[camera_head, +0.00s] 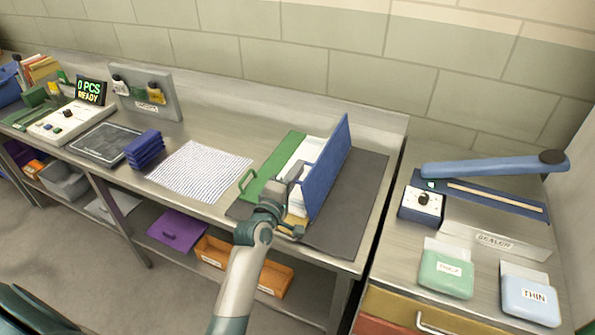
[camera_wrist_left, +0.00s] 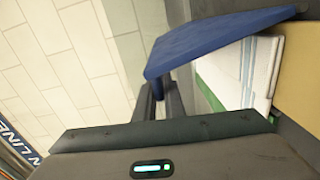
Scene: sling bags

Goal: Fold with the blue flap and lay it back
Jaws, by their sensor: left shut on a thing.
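The blue flap (camera_head: 331,165) stands steeply raised, tilted a little to the right, on the folding board on the bench. It also shows in the left wrist view (camera_wrist_left: 205,42) as a slanted blue panel. My left gripper (camera_head: 295,198) is at the flap's lower near part, shut on it; the wrist view shows its dark fingers (camera_wrist_left: 160,100) meeting the blue panel, though the contact is partly hidden. A white folded item (camera_head: 293,160) lies left of the flap, beside the flat green flap (camera_head: 268,172) with its handle. My right gripper is out of view.
A dark mat (camera_head: 355,200) lies bare right of the blue flap. A white patterned sheet (camera_head: 198,171) and a blue folded stack (camera_head: 144,149) lie to the left. A sealer with a blue arm (camera_head: 490,164) stands on the right bench, beyond a gap.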

